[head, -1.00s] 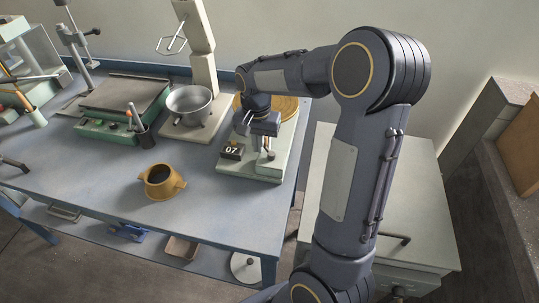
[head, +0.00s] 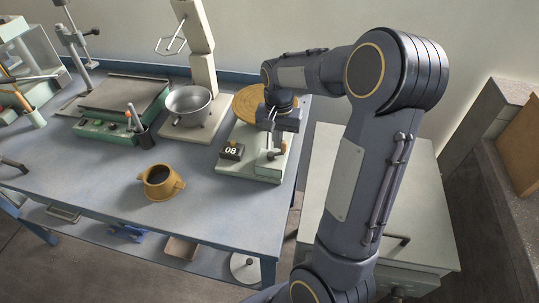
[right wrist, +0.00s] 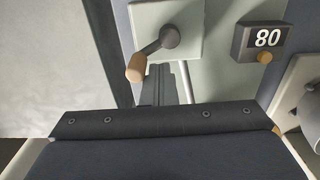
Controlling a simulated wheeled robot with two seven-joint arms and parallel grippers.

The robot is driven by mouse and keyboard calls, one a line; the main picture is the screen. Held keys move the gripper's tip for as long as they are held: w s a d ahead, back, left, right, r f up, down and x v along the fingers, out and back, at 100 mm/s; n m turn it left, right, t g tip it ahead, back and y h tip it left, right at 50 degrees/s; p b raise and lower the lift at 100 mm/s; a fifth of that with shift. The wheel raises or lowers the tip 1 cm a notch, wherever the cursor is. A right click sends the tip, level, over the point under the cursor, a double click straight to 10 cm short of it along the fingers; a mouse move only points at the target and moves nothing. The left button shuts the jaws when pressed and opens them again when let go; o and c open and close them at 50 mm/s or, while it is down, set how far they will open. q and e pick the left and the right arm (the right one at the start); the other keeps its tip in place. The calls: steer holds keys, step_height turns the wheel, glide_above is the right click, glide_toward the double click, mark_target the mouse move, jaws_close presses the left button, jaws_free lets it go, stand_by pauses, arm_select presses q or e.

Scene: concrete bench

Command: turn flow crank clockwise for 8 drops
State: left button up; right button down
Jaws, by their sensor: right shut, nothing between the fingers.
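The pale green device (head: 262,167) stands at the right end of the bench. Its dark counter block (head: 231,151) reads 08; in the right wrist view the counter (right wrist: 262,38) appears upside down. The flow crank shows in the right wrist view as a dark metal arm (right wrist: 157,45) with a tan knob (right wrist: 136,68), pointing down-left. My right gripper (head: 272,150) is over the device's right part; its shut fingers (right wrist: 161,84) lie just beside the knob, with nothing between them. Whether they touch the knob is unclear. My left gripper is not in view.
A round wooden disc (head: 256,101) is behind my right gripper. A metal pot (head: 188,104) on a pale stand is to its left. A brown pitcher (head: 160,184) stands near the front edge. A green-based scale-like device (head: 105,128) is farther left.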

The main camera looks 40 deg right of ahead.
steer(key=shift+s+d, duration=0.1)
steer(key=shift+s, duration=1.15)
steer(key=c, duration=2.2)
jaws_free()
steer(key=c, duration=1.6)
jaws_free()
